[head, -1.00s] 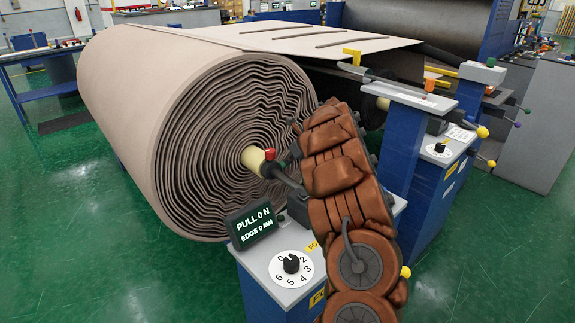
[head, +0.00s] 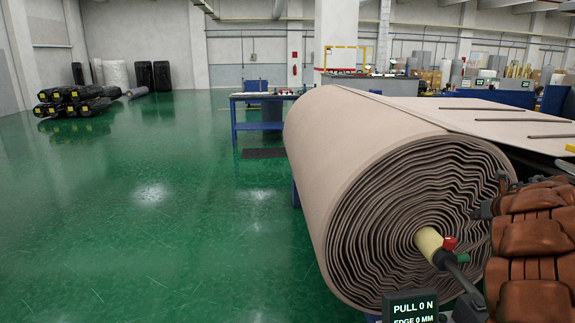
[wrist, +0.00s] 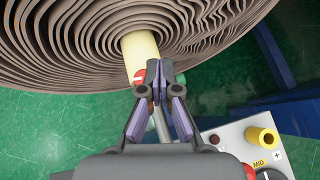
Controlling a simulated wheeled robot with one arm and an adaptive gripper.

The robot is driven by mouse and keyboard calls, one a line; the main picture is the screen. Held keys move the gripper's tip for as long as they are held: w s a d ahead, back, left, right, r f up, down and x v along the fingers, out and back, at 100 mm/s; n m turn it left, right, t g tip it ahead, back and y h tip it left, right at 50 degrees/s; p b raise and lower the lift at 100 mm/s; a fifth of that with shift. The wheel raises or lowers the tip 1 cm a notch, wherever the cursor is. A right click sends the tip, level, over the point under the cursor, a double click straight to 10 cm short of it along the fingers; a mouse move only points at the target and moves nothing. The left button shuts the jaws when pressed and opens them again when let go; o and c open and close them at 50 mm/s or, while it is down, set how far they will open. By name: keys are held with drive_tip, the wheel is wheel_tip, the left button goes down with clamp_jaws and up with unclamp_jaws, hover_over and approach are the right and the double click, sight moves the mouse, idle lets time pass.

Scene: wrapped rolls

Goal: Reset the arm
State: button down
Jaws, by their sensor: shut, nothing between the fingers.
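My gripper (wrist: 158,75) is shut and empty in the wrist view. Its tips appear just beside the red knob (wrist: 139,76) at the end of the cream core (wrist: 140,50); I cannot tell whether they touch. In the head view my brown-covered arm fills the lower right corner, and my gripper's fingers cannot be made out there. The large beige fabric roll (head: 345,190) stands left of my arm, with its spiral end facing me. The red knob (head: 449,243) and core (head: 428,242) also show there.
A display (head: 410,308) reading PULL 0 N stands below the roll's end. A control panel (wrist: 235,135) with a yellow knob lies at the wrist view's lower right. A blue table (head: 262,124) stands behind. Black wrapped rolls (head: 78,103) are stacked far left. Green floor is open at left.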

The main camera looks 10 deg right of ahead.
drive_tip(key=w+a+r+m+t+h, duration=0.1)
drive_tip(key=a+r+m+h, duration=0.2)
drive_tip(key=r, duration=0.4)
drive_tip(key=r+m+t+h, duration=0.1)
drive_tip(key=r+m+h, duration=0.1)
drive_tip(key=r+m, duration=0.5)
drive_tip(key=s+a+r+m+g+h+p, duration=0.1)
drive_tip(key=s+a+r+m+g+h, duration=0.3)
drive_tip(key=s+m, duration=0.4)
drive_tip(key=s+a+f+m+g+y, duration=0.3)
drive_tip(key=s+a+f, duration=0.5)
drive_tip(key=s+a, duration=0.3)
drive_tip(key=s+a+f+m+g+y+p, duration=0.1)
drive_tip(key=s+a+f+m+g+y, duration=0.2)
drive_tip(key=s+a+f+m+y, duration=0.2)
drive_tip(key=s+a+f+m+g+y, duration=0.4)
drive_tip(key=s+a+f, duration=0.7)
drive_tip(key=s+a, duration=0.7)
drive_tip(key=a+m, duration=0.1)
drive_tip(key=a, duration=0.6)
drive_tip(key=shift+s+m+p, duration=0.15)
drive_tip(key=shift+m+p, duration=0.25)
